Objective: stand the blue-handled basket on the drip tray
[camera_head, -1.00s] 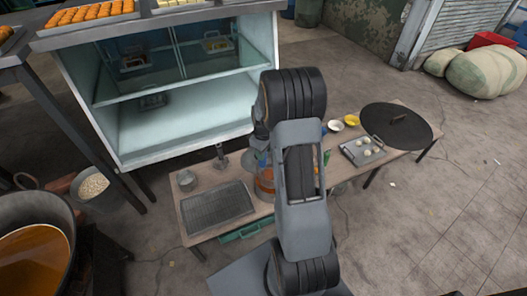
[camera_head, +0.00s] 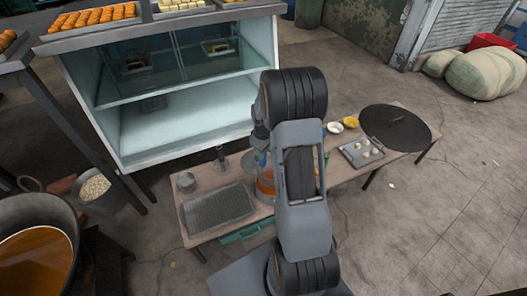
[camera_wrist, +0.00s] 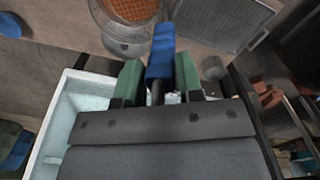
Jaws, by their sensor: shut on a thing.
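My gripper (camera_wrist: 158,80) has green fingertips shut on the blue handle (camera_wrist: 161,52) in the wrist view. The basket (camera_wrist: 128,10) shows at the top of that view as a round mesh with orange beneath or in it, partly cut off by the frame. In the head view my arm hides much of the gripper and basket; an orange vessel (camera_head: 265,186) shows beside the arm. I cannot tell whether the basket is clear of that vessel. The drip tray (camera_head: 218,206), a grey ribbed rectangle, lies bare at the left of the low table, and in the wrist view (camera_wrist: 232,22) is right of the basket.
A metal cup (camera_head: 186,182) and an upright metal tool (camera_head: 221,158) stand behind the drip tray. A glass display case (camera_head: 180,130) rises behind the table. A small tray (camera_head: 350,156) with pale balls and a black round lid (camera_head: 395,122) occupy the right end.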

